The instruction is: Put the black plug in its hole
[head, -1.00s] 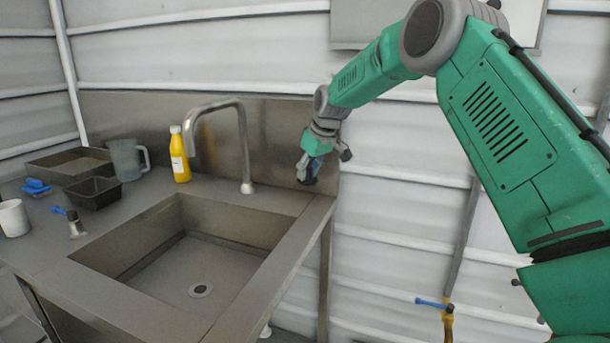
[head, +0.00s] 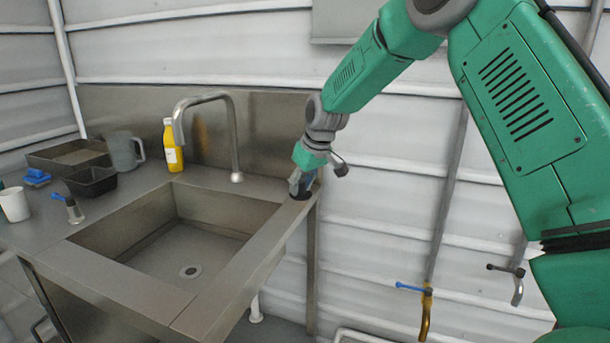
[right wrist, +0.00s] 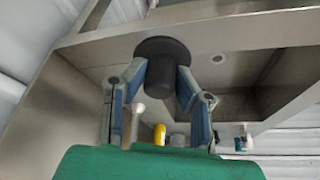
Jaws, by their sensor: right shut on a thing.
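The black plug (right wrist: 163,62), a cylinder with a wider round flange, is between the two blue-grey fingers of my right gripper (right wrist: 160,82), which is shut on it. In the head view my right gripper (head: 302,184) is at the right rim of the sink, beside the counter's corner, with the dark plug (head: 301,195) under it. I cannot tell whether the plug touches the rim. The round drain hole (head: 189,272) is in the floor of the steel sink (head: 150,262), to the left of and lower than the gripper. My left gripper is not in view.
The bent tap (head: 235,140) stands behind the sink, left of my right arm. A yellow bottle (head: 172,148), a grey jug (head: 122,153), a black tray (head: 90,183) and a white cup (head: 14,205) stand on the left. The basin is clear.

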